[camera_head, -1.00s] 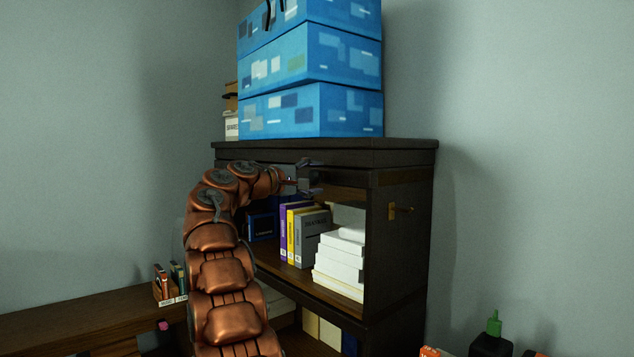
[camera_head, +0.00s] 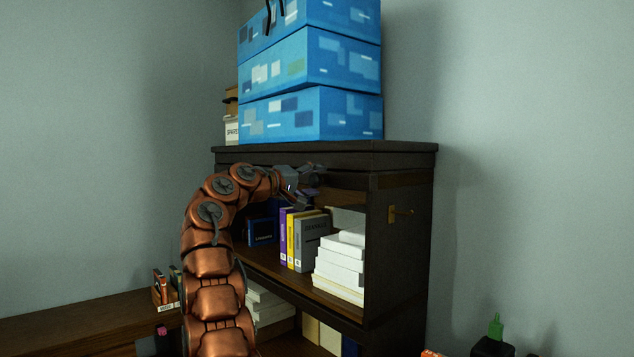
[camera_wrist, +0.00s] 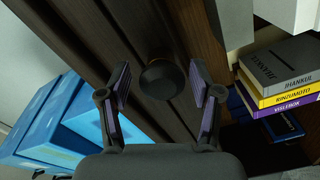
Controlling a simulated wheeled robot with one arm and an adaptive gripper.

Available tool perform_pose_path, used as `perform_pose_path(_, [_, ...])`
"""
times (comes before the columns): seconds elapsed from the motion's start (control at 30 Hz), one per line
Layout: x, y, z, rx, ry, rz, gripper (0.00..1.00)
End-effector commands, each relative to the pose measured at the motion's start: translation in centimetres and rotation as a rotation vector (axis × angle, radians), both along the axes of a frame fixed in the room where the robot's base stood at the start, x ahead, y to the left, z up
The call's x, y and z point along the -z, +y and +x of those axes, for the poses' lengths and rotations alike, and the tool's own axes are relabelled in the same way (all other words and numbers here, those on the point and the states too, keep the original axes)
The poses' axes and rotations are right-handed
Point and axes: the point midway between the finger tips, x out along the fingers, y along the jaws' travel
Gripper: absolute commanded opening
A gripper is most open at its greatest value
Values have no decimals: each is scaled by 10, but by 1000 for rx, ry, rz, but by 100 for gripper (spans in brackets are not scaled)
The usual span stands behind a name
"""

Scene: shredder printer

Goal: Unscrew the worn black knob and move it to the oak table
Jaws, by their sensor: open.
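A round black knob (camera_wrist: 161,79) sits on the dark front of the cabinet (camera_head: 400,146) and shows between my fingers in the wrist view. My gripper (camera_wrist: 158,97) is open, with one finger on each side of the knob and a gap on both sides. In the head view my gripper (camera_head: 308,183) is at the cabinet's upper front, just under its top edge, and the knob cannot be made out there. No table that I can surely call oak is in view.
Blue patterned boxes (camera_head: 310,113) are stacked on the cabinet. Books (camera_head: 291,238) and white paper stacks (camera_head: 340,262) fill the open shelf below my gripper. A brown wooden surface (camera_head: 80,315) with a small organizer (camera_head: 166,288) is at lower left.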

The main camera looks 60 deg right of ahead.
Motion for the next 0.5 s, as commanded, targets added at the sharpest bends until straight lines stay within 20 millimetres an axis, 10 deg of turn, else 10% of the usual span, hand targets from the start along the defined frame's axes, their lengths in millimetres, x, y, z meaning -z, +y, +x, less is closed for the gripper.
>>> perform_pose_path(0.5, [-1,-1,2,-1,-291,-81,64])
